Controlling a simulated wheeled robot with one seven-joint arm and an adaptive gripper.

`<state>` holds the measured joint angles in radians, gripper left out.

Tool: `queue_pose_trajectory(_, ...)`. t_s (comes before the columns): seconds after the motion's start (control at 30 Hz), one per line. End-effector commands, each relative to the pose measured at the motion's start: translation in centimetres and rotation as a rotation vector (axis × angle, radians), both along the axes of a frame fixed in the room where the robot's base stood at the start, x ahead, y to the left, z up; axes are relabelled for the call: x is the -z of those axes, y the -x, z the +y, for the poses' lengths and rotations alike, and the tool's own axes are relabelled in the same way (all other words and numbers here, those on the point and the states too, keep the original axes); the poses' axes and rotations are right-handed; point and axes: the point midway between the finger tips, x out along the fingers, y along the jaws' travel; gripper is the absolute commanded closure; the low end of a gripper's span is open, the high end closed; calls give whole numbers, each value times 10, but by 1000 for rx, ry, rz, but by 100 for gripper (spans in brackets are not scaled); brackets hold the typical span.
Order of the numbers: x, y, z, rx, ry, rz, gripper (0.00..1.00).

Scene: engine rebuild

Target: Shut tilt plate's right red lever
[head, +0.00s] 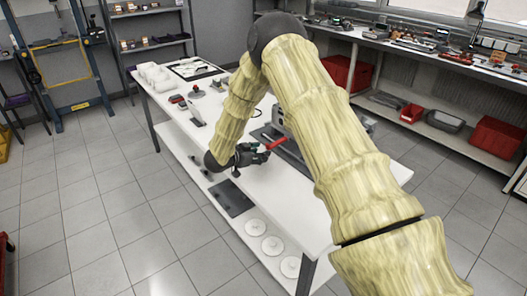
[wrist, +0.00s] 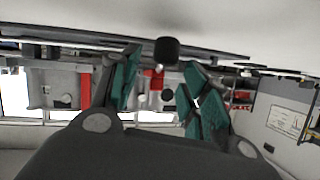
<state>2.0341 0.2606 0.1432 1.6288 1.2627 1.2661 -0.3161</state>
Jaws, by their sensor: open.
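The grey tilt plate (head: 291,154) lies on the white workbench, partly hidden behind my arm. A red lever (head: 277,143) sticks out from its near side, close to my gripper (head: 264,153). In the wrist view, which looks upside down, my gripper (wrist: 166,86) has its green-padded fingers apart with nothing held between them. One red bar (wrist: 85,88) shows left of the fingers on a grey body (wrist: 60,88). Another red part (wrist: 155,80) shows between the fingers, beyond them. I cannot tell which is the right lever, or whether a finger touches one.
The white workbench (head: 262,190) bears small parts and a tray (head: 195,68) at its far end. A lower shelf holds white discs (head: 272,245) and a dark plate (head: 231,198). A dark cylinder (wrist: 167,50) shows near the fingers. Floor left of the bench is clear.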

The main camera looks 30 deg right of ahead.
Motion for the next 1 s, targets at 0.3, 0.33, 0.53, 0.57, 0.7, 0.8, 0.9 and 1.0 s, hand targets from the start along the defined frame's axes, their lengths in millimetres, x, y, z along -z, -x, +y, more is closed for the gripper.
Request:
queue_pose_trajectory(0.3,11,-6,-25,0,-1,1,54)
queue_pose_trajectory(0.33,11,-6,-26,1,0,1,54)
queue_pose_trajectory(0.53,12,-7,-27,0,0,1,54)
queue_pose_trajectory(0.57,12,-7,-27,0,0,1,54)
queue_pose_trajectory(0.7,12,-7,-27,0,0,1,67)
queue_pose_trajectory(0.8,12,-7,-27,0,0,0,85)
queue_pose_trajectory(0.9,12,-7,-27,0,0,1,100)
queue_pose_trajectory(1.0,12,-7,-27,0,0,1,100)
